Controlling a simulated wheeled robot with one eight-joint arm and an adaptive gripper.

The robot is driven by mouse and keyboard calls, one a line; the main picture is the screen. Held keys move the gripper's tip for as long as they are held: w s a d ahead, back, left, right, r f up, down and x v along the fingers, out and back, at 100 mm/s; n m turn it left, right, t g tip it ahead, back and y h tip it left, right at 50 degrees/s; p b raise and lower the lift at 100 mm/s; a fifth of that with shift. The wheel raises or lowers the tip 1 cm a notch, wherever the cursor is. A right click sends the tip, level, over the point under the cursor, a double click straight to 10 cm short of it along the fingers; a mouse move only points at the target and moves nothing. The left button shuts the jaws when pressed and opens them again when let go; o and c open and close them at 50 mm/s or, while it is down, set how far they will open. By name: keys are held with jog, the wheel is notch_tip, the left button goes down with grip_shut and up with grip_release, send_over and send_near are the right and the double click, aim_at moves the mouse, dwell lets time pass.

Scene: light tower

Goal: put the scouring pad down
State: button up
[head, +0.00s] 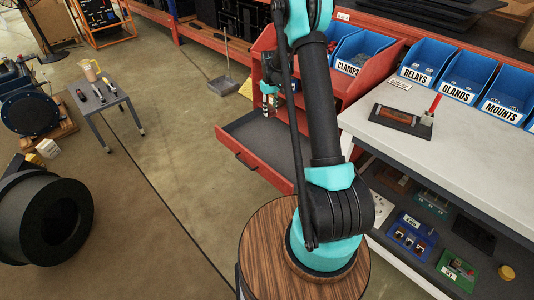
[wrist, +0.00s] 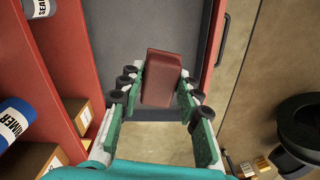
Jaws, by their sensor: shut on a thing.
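The scouring pad is a reddish-brown block (wrist: 163,72) held between the two fingers of my gripper (wrist: 160,88) in the wrist view. My gripper is shut on it, with a finger along each side. Behind the pad in the wrist view is the grey floor of an open red drawer (wrist: 118,42). In the head view the drawer (head: 252,143) is pulled out of the red cabinet, and its visible floor looks bare. My gripper (head: 269,88) is raised near the cabinet there, partly hidden by my arm; the pad is hard to make out.
Red shelves with cartons (wrist: 78,112) and a blue-white can (wrist: 14,120) stand left in the wrist view. In the head view, a white workbench (head: 470,155) at right bears a dark tray (head: 422,129) and blue bins (head: 430,58). The floor left of the drawer is open.

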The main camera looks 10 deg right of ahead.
notch_tip(320, 180, down, 7)
jog(key=a+n, duration=0.1)
jog(key=n, duration=0.1)
send_over(268, 152)
notch_tip(268, 152, down, 15)
jog(key=shift+s+f, duration=0.1)
jog(key=shift+f, duration=2.2)
jog(key=shift+f, duration=0.15)
jog(key=o, duration=1.2)
